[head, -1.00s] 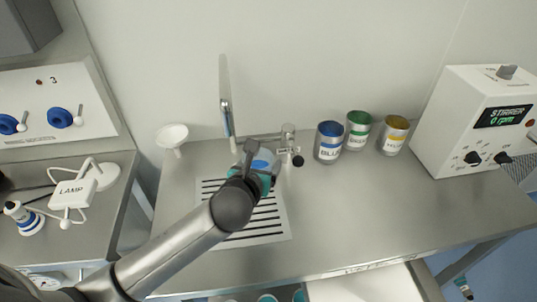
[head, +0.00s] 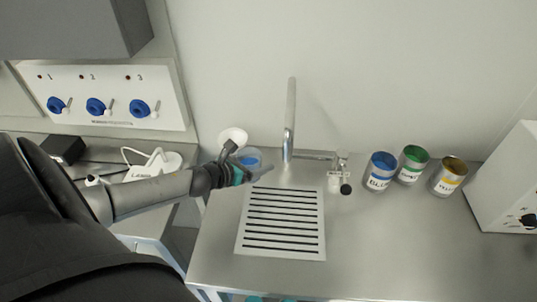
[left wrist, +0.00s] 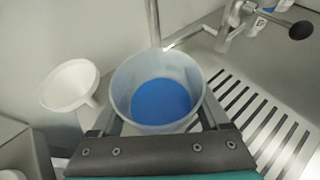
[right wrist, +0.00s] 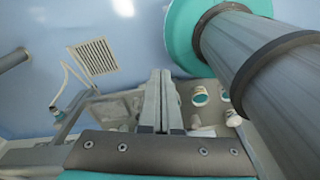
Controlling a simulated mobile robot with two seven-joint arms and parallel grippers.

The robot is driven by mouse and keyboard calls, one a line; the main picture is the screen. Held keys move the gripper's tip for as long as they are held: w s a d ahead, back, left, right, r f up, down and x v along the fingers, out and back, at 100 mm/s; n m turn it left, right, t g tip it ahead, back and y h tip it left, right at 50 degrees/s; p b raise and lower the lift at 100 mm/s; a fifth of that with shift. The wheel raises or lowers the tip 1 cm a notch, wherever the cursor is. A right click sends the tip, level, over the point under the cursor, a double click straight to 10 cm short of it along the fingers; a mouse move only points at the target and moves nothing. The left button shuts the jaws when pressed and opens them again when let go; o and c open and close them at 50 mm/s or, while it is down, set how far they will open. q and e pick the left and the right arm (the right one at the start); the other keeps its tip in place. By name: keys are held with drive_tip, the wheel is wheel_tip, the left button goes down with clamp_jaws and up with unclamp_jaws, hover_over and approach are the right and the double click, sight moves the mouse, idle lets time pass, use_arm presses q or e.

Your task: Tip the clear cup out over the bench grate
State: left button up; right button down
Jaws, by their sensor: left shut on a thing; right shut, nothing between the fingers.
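The clear cup (head: 250,156) holds blue liquid and looks upright in the head view. My left gripper (head: 248,170) is shut on it, near the back left corner of the bench grate (head: 282,222). In the left wrist view the cup (left wrist: 157,75) sits between the two fingers, with blue liquid (left wrist: 160,102) in its bottom. The slotted grate (left wrist: 265,120) lies to its right there. I cannot tell the cup's exact height above the bench. My right gripper (right wrist: 158,80) shows only in the right wrist view, shut and empty.
A white funnel (head: 233,136) is just behind the cup on the left. A tap pipe (head: 290,120) and a valve (head: 341,175) stand behind the grate. Blue (head: 380,172), green (head: 412,165) and yellow (head: 449,176) cans stand right. The bench front right is clear.

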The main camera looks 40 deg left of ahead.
use_arm(q)
drive_tip(key=shift+d+f+m+y+b, duration=0.5)
drive_tip(key=shift+d+f+m+y, duration=0.15)
drive_tip(key=shift+f+m+y, duration=0.3)
drive_tip(key=shift+s+d+f+m+t+y+b, duration=0.1)
drive_tip(key=shift+d+f+m+t+y+b, duration=0.1)
drive_tip(key=shift+d+f+m+y+b, duration=0.35)
drive_tip(key=shift+s+d+f+m+t+y+b, duration=0.1)
drive_tip(key=shift+d+f+m+t+y+b, duration=0.15)
drive_tip(key=shift+f+m+b, duration=0.3)
drive_tip(key=shift+a+f+m+t+y+b, duration=0.15)
drive_tip(key=shift+f+m+y+b, duration=0.25)
drive_tip(key=shift+m+b, duration=0.5)
drive_tip(key=shift+f+m+t+y+b, duration=0.1)
drive_tip(key=shift+f+m+y+b, duration=0.3)
drive_tip(key=shift+b, duration=0.8)
drive_tip(key=shift+r+m+t+y+b, duration=0.65)
drive_tip(key=shift+r+m+b, duration=0.25)
drive_tip(key=shift+m, duration=0.35)
drive_tip(key=shift+d+r+m+y+p, duration=0.2)
drive_tip(key=shift+r+m+y+p, duration=0.2)
drive_tip(key=shift+m, duration=0.2)
drive_tip(key=shift+d+r+m+t+y+p, duration=0.2)
drive_tip(key=shift+r+m+t, duration=0.2)
drive_tip(key=shift+m, duration=0.25)
drive_tip(key=shift+d+r+m+t+y+p, duration=0.15)
drive_tip(key=shift+r+m+t, duration=0.2)
drive_tip(key=shift+m, duration=0.3)
drive_tip(key=shift+f, duration=0.1)
